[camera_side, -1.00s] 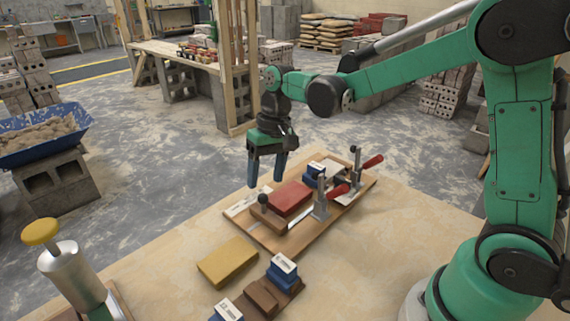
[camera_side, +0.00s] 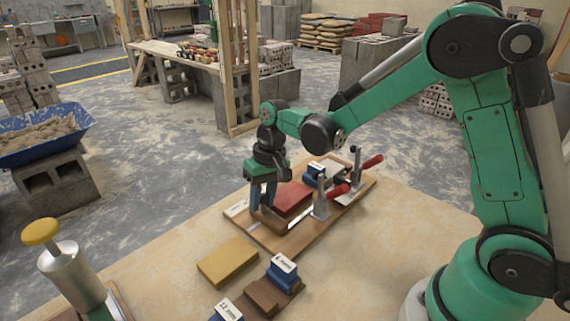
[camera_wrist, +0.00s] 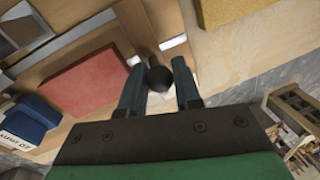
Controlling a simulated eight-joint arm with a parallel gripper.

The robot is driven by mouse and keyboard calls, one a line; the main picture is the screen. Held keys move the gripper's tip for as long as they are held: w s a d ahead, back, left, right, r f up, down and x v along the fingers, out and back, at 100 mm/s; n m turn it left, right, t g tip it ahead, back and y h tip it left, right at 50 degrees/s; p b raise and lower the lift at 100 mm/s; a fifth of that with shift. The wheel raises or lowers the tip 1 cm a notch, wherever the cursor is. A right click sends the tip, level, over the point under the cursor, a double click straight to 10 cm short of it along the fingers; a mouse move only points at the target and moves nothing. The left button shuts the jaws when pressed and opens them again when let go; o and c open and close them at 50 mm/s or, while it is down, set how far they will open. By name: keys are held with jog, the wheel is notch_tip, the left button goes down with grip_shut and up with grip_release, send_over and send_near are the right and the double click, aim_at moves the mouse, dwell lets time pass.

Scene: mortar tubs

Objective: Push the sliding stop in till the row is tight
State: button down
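The sliding stop, a brown wooden block (camera_side: 279,223) with a round black knob (camera_wrist: 158,77), is at the near left end of the wooden fixture board (camera_side: 245,233). A red brick-like block (camera_side: 293,198) lies beyond it on the board. A blue block (camera_side: 315,172) with a white top is farther along the row. My gripper (camera_side: 262,208) is down at the stop, pointing downward. In the wrist view its two fingers stand open on either side of the knob. In the side view the fingers hide the knob. I cannot tell whether they touch it.
Two clamps with red handles (camera_side: 338,191) (camera_side: 372,161) stand along the board's right side. A yellow block (camera_side: 228,261) and a brown piece with blue blocks (camera_side: 283,268) lie nearer on the table. A metal cylinder with a yellow top (camera_side: 72,278) stands front left.

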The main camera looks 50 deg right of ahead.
aim_at(276, 202)
jog(key=shift+d, duration=2.3)
jog(key=c, duration=0.6)
grip_release()
jog(key=shift+s+d+r, duration=0.1)
jog(key=shift+d+r, duration=0.05)
jog(key=shift+r, duration=0.8)
jog(key=shift+w+d+r, duration=0.1)
jog(key=shift+d+r, duration=0.1)
jog(key=shift+r, duration=0.7)
jog(key=shift+s+d+r, duration=0.1)
jog(key=shift+d+r, duration=0.05)
jog(key=shift+r, duration=0.8)
jog(key=s+a+r+t, duration=0.1)
jog(key=s+t, duration=0.1)
jog(key=s, duration=0.1)
jog(key=s+a+r+n+t+h, duration=0.1)
jog(key=s+t, duration=0.1)
jog(key=s, duration=0.1)
jog(key=s+a+r+n+t+h, duration=0.1)
jog(key=s+r+t, duration=0.1)
jog(key=s, duration=0.1)
jog(key=shift+s+a+t, duration=0.15)
jog(key=shift+s+t, duration=0.2)
jog(key=shift+t, duration=0.05)
